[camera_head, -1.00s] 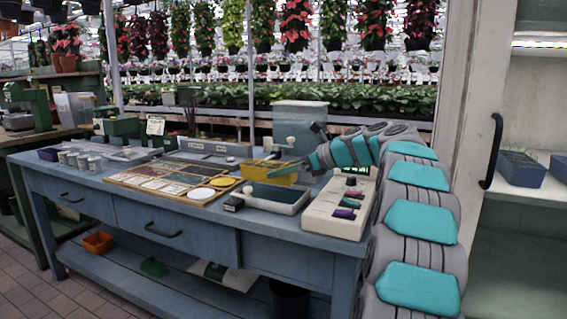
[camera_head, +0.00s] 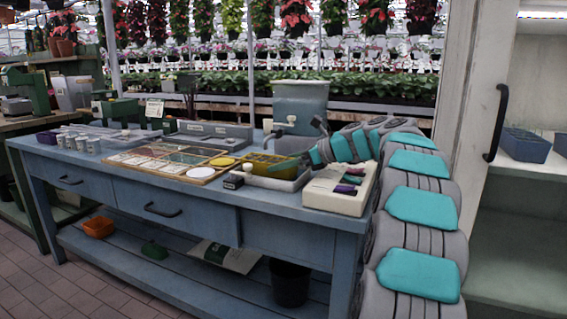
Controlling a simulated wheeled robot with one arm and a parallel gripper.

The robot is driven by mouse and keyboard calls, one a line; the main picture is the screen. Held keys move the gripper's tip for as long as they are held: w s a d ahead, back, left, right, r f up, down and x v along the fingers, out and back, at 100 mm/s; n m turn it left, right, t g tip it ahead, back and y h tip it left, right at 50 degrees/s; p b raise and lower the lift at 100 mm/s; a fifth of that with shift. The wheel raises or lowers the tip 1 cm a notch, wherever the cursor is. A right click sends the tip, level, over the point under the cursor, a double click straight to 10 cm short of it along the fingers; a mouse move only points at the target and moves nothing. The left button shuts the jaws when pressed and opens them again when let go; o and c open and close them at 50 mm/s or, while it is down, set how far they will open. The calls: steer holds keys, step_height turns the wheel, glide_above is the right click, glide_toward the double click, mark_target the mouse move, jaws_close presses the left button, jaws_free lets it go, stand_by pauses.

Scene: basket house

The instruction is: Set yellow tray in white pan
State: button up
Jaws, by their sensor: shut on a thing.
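The yellow tray (camera_head: 262,159) is in my gripper (camera_head: 284,166), which comes in from the right and is shut on its right side. The white pan (camera_head: 262,183) lies on the blue bench near its front edge. The tray is over the pan and overlaps it in the picture, hiding much of its inside. I cannot tell whether the tray touches the pan's floor or hangs just above it. My fingertips are small and partly merge with the tray.
A wooden sectioned board (camera_head: 178,158) lies left of the pan, with a small dark box (camera_head: 233,181) close by. A cream device with coloured clips (camera_head: 338,189) stands right, under my arm. A grey-blue tank (camera_head: 300,105) stands behind. The blue bench (camera_head: 270,205) has little free room here.

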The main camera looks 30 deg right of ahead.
steer(key=shift+f, duration=0.6)
stand_by(1.1)
steer(key=o, duration=1.5)
steer(key=shift+r+p, duration=1.45)
steer(key=shift+p, duration=0.2)
steer(key=shift+r, duration=2.55)
